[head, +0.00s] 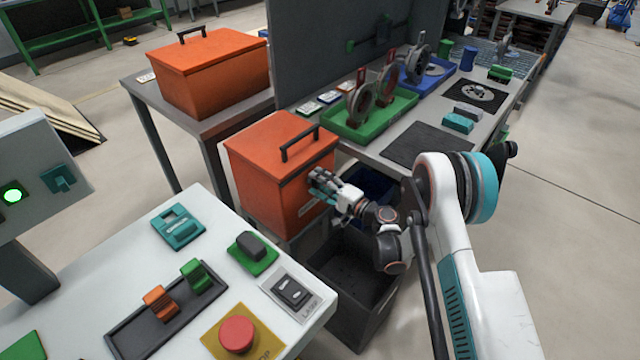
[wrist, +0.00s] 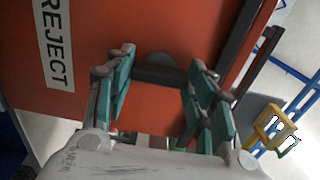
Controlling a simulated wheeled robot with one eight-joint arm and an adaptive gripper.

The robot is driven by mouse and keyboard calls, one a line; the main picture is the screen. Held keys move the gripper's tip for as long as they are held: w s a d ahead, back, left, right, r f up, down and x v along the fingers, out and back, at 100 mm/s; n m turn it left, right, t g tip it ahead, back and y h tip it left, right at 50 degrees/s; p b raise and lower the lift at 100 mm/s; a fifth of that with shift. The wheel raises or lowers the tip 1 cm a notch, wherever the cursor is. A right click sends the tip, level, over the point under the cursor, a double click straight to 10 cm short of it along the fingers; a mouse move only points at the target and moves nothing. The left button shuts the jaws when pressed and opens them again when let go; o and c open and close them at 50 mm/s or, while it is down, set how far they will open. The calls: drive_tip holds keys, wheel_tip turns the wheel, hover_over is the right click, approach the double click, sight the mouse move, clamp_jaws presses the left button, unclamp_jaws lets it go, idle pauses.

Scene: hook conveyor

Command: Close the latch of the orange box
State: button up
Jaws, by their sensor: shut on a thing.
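The orange box (head: 275,190) stands in the middle of the head view, its lid (head: 275,142) down and a black handle on top. A second orange box (head: 210,85) stands farther back at left. My gripper (head: 318,184) is at the nearer box's front face. In the wrist view, the box's orange face (wrist: 190,30) carries a white REJECT label (wrist: 56,42). The latch is hidden by my gripper in the head view.
A dark open bin (head: 350,270) stands below my arm. A white control desk (head: 130,290) with a red button fills the lower left. A workbench with a green tray (head: 385,125) and blue tray (head: 430,70) lies behind. Open floor is at right.

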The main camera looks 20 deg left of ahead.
idle(0.4)
drive_tip(key=o, duration=1.1)
drive_tip(key=shift+c, duration=0.2)
drive_tip(key=shift+r, duration=0.1)
